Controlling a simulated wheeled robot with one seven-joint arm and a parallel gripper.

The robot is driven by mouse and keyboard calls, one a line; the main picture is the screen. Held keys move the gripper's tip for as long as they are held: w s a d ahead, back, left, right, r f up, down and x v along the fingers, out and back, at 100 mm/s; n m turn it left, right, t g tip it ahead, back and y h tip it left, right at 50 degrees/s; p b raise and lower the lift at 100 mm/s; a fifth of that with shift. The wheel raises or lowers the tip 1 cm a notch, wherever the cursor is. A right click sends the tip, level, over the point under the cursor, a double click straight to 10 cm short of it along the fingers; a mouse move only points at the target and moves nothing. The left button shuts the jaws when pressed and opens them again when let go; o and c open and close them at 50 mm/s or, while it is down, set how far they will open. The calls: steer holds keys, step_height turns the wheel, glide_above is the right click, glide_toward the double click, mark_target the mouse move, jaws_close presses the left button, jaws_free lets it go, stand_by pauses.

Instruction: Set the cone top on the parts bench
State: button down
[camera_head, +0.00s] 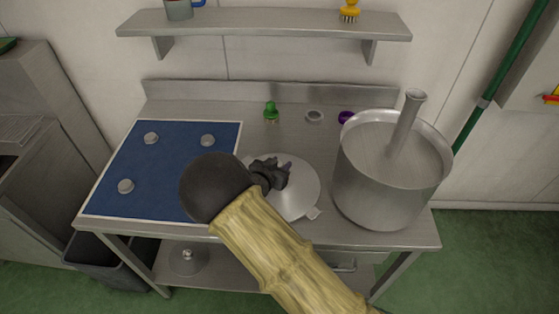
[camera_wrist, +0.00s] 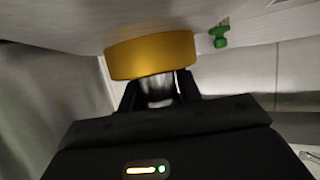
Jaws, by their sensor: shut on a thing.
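The pale metal cone top (camera_head: 300,193), a wide shallow disc, is over the middle of the parts bench (camera_head: 331,236), left of the large pot. I cannot tell whether it touches the bench top. My gripper (camera_head: 272,174) is above it and hides its middle and left part. In the wrist view, my gripper (camera_wrist: 158,88) is shut on a short grey metal stem, with a gold round piece (camera_wrist: 150,55) just beyond the fingertips. How the gold piece joins the cone top is not clear.
A metal pot (camera_head: 385,195) stands right of the cone top. A blue mat (camera_head: 160,175) with several small grey parts lies left. A green item (camera_head: 270,112), a grey ring (camera_head: 314,116) and a purple item (camera_head: 346,117) stand behind. Another cone (camera_head: 187,262) is on the lower shelf.

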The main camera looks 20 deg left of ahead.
steer(key=shift+w+d+r, duration=0.15)
steer(key=shift+d, duration=0.1)
steer(key=shift+a, duration=0.1)
steer(key=c, duration=1)
jaws_free()
steer(key=shift+s+a+f, duration=0.2)
steer(key=shift+s, duration=0.15)
steer(key=shift+o, duration=0.2)
steer(key=shift+s+d+r, duration=0.1)
steer(key=shift+r, duration=0.05)
steer(key=b+v, duration=0.1)
steer(key=v, duration=1)
steer(key=shift+s, duration=0.3)
steer(key=shift+r, duration=0.1)
